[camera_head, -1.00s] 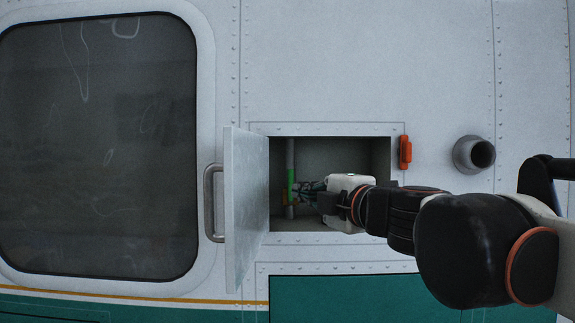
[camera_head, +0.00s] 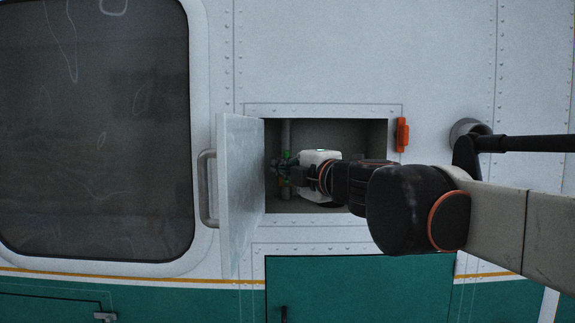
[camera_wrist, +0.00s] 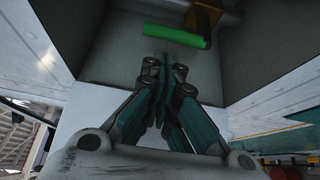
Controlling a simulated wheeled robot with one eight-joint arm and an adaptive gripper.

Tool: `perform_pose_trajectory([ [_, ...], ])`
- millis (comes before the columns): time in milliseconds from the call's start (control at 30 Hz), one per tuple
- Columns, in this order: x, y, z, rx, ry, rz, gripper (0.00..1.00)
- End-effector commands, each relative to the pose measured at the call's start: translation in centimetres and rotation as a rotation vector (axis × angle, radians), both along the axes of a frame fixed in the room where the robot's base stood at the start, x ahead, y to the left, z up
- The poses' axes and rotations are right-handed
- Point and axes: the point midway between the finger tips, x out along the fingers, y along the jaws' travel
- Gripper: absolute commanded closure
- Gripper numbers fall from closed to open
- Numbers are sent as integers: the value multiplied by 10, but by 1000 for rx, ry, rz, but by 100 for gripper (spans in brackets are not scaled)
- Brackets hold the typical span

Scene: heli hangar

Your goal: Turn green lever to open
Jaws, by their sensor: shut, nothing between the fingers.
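The green lever (camera_wrist: 175,36) is a short bright green bar, lying nearly level across the top of the wrist view. Its right end meets an orange-brown valve part (camera_wrist: 205,14) on a grey pipe. In the head view only a bit of green (camera_head: 286,154) shows; my gripper hides the rest. My gripper (camera_wrist: 170,66) has its fingers together with nothing between them. In the wrist view its tips lie just below the lever, with a small gap in the picture; contact cannot be told. In the head view my gripper (camera_head: 278,169) is inside the open compartment, in front of the pipe (camera_head: 286,132).
The compartment's door (camera_head: 240,190) stands open on the left, close to my gripper, with a grey handle (camera_head: 207,188) on it. The compartment frame (camera_head: 320,111) surrounds my wrist. An orange latch (camera_head: 402,135) sits right of the opening. Free room shows at the compartment's upper right.

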Motion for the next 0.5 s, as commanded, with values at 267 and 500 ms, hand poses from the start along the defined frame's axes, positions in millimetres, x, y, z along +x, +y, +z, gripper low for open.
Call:
perform_pose_trajectory([
  [267, 29, 16, 1, 0, 0, 1, 100],
  [500, 36, 20, 0, 0, 0, 0, 100],
])
